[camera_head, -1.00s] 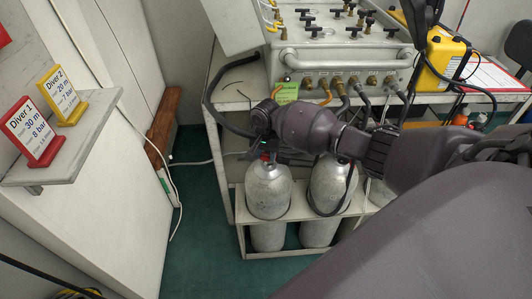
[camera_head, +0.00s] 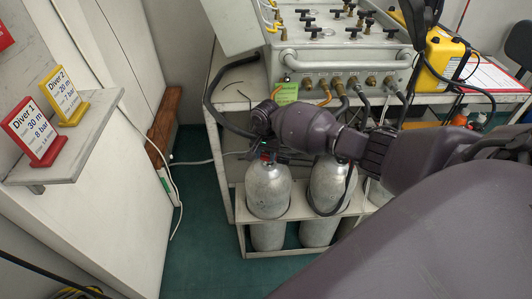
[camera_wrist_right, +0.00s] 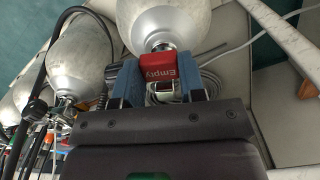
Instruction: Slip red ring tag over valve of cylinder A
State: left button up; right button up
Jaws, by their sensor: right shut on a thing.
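My right gripper (camera_wrist_right: 158,88) is shut on the red ring tag (camera_wrist_right: 158,67), which reads "Empty". In the right wrist view the tag sits between the two blue fingers, against the neck of a grey cylinder (camera_wrist_right: 160,22). In the head view the gripper (camera_head: 264,150) is over the top of the leftmost front cylinder (camera_head: 268,190), with a bit of red showing. The tag's ring and most of the valve are hidden, so I cannot tell whether the ring is around the valve. No cylinder letter is readable. My left gripper is not in view.
More cylinders (camera_head: 328,188) stand to the right in the white rack (camera_head: 293,214). Black hoses hang from the air panel (camera_head: 345,62) above. A white shelf (camera_head: 85,150) with two diver signs is at the left. Green floor (camera_head: 195,240) is clear left of the rack.

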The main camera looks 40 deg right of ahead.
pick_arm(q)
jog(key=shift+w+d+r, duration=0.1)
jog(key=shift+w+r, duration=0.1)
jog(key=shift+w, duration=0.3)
pick_arm(e)
jog(key=shift+f, duration=0.4)
jog(key=o, duration=1)
notch_tip(320, 180, up, 9)
jog(key=p, duration=0.2)
jog(key=shift+r+p, duration=0.15)
jog(key=shift+p, duration=0.15)
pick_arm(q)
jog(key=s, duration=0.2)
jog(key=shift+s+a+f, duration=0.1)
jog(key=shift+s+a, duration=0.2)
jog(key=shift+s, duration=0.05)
pick_arm(e)
jog(key=shift+r, duration=0.8)
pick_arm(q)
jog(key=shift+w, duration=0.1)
